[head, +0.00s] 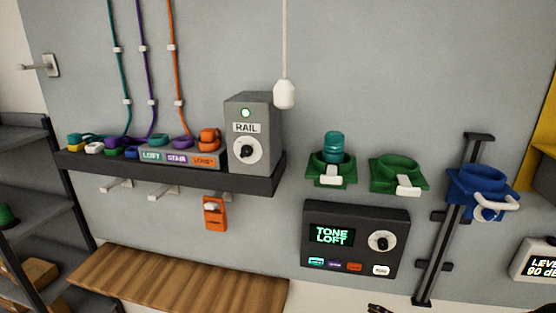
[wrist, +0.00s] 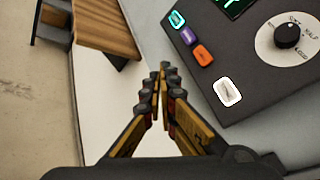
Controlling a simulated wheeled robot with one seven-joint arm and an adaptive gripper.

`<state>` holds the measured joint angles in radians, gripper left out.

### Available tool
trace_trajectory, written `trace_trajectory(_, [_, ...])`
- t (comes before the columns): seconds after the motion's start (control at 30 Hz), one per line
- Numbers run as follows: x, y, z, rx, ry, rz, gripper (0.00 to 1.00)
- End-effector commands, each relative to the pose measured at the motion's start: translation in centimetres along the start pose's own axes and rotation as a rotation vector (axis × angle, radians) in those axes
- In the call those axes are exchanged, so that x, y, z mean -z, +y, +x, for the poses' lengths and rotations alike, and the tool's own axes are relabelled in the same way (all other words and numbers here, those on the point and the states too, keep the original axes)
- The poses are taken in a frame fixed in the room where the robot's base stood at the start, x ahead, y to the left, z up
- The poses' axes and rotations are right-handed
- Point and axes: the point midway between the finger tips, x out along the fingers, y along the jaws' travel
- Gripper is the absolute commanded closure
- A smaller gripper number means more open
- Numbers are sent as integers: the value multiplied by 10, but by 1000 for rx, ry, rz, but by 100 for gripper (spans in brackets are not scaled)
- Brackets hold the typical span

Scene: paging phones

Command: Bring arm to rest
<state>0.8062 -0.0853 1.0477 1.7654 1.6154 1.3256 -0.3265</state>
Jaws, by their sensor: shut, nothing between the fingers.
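My gripper (wrist: 160,85) is shut and empty in the wrist view, its fingertips together. It is beside the lower left edge of the dark tone panel (wrist: 240,112), and appears apart from it. In the head view only a small dark tip of my gripper (head: 377,308) shows at the bottom edge, below the tone panel (head: 355,275). The panel's screen reads TONE LOFT. Most of my arm is out of view in the head view.
A wooden bench (head: 180,285) stands at the lower left. A dark shelf (head: 255,183) carries the grey RAIL box (head: 252,112). Green holders (head: 398,174) and a blue clamp (head: 480,185) on a vertical rail (head: 440,250) are at the right. A white pull (head: 285,95) hangs above.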

Motion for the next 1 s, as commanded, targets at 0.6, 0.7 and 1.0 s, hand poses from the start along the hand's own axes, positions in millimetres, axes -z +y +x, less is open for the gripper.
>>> trace_trajectory(0.6, [-99, 154, -117, -1169, 174, -925, 100])
trace_trajectory(0.7, [-113, 145, -130, -1248, 223, -1211, 100])
trace_trajectory(1.0, [-181, 132, -123, -1153, 241, -1733, 100])
